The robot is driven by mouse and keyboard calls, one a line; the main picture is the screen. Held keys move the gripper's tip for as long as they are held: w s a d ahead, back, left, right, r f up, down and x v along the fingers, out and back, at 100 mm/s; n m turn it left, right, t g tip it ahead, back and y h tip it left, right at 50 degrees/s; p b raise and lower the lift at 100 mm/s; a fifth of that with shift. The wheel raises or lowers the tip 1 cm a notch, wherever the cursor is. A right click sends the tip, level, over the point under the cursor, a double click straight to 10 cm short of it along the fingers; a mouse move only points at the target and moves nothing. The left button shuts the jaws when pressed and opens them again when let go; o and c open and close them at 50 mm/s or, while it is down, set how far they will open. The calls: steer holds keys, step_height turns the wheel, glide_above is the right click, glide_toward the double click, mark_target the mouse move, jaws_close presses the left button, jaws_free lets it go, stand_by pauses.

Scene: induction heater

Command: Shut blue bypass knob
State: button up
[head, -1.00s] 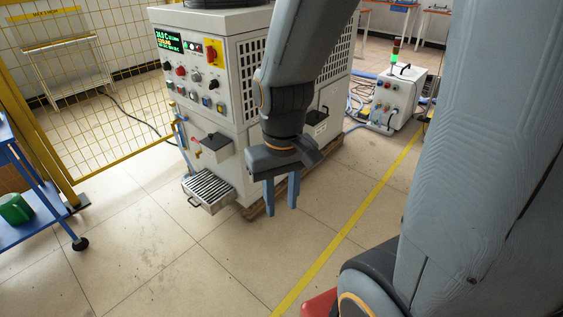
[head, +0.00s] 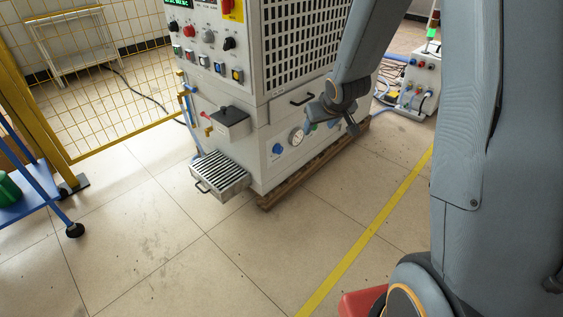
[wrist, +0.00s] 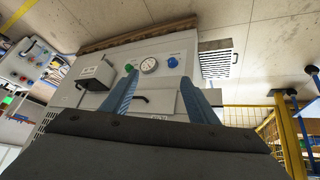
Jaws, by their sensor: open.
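The blue knob (head: 277,149) is on the lower side panel of the light grey heater cabinet (head: 252,150), left of a round gauge (head: 297,137). In the wrist view, which looks inverted, the blue knob (wrist: 172,62) is just right of the gauge (wrist: 149,65), beyond the fingertips. My gripper (wrist: 160,82) is open and empty, its two blue fingers spread toward the panel and apart from the knob. In the head view my gripper (head: 341,118) is right of the gauge, its fingers mostly hidden.
A green knob (wrist: 129,68) is on the gauge's other side. A black handle (head: 302,99) projects above the gauge. A slatted metal tray (head: 220,176) and a grey box (head: 230,121) stick out from the cabinet's front. A wooden pallet (head: 320,163) edges its base. The floor before it is clear.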

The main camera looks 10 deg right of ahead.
steer(key=w+f+n+t+y+b, duration=0.3)
steer(key=w+f+t+y+b, duration=0.15)
steer(key=w+f+b, duration=1.15)
steer(key=n+t+y+b, duration=0.1)
steer(key=t+y+b, duration=0.1)
steer(key=y+b, duration=0.1)
glide_toward(281, 151)
step_height(281, 151, up, 5)
steer(key=w+d, duration=0.1)
step_height(281, 151, down, 7)
steer(key=n+y+b, duration=0.2)
steer(key=y+b, duration=0.1)
steer(key=b, duration=0.3)
steer(key=shift+t, duration=0.45)
steer(key=shift+b+x, duration=1.4)
steer(key=shift+x, duration=2.9)
steer(key=shift+a, duration=0.1)
steer(key=shift+c, duration=0.2)
steer(key=c, duration=0.9)
steer(key=shift+o, duration=0.2)
steer(key=shift+s, duration=0.1)
